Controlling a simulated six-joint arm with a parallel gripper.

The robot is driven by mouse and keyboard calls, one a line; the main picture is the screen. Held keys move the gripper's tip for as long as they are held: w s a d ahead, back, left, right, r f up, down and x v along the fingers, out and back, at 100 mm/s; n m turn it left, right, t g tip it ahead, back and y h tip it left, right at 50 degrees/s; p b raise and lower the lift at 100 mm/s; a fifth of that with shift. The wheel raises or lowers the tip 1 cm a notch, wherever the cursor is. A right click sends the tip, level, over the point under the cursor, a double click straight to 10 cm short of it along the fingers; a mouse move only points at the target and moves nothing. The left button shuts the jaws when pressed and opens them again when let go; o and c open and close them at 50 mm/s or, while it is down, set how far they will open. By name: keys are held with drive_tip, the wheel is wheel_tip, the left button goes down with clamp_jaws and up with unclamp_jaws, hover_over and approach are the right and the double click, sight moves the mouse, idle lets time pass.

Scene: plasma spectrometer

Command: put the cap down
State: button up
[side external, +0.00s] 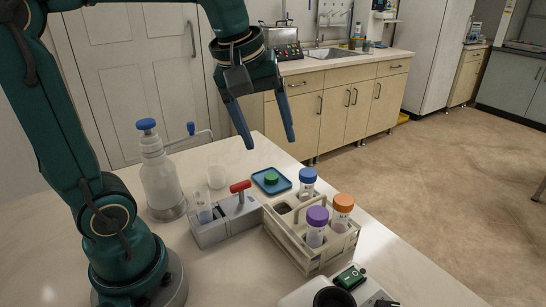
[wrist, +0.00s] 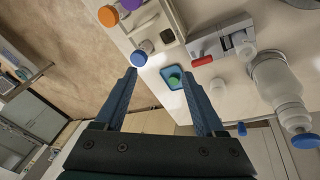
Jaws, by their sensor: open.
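A green cap (side external: 271,179) lies on a small blue tray (side external: 261,189) on the white table. In the wrist view the green cap (wrist: 174,80) also shows on the blue tray (wrist: 166,72), between my fingertips and nearer the right one. My gripper (side external: 268,142) is open and empty, with its fingers pointing down above the tray and clear of the cap. Both open fingers of my gripper (wrist: 159,75) show in the wrist view.
A beige rack (side external: 304,258) holds tubes with blue, purple and orange caps. A grey clamp (side external: 227,222) with a red handle has a clear tube in it. A white bottle (side external: 160,178) and a clear cup (side external: 217,176) stand left. A black-and-white device (side external: 340,290) sits in front.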

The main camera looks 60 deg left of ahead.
drive_tip(key=s+d+f+m+t, duration=0.1)
drive_tip(key=s+d+f+m, duration=0.3)
drive_tip(key=s+m, duration=0.5)
drive_tip(key=shift+d+f+m+t+h, duration=0.15)
drive_tip(key=shift+f+m+t+h, duration=0.2)
drive_tip(key=shift+f+m, duration=0.55)
drive_tip(key=shift+r, duration=0.15)
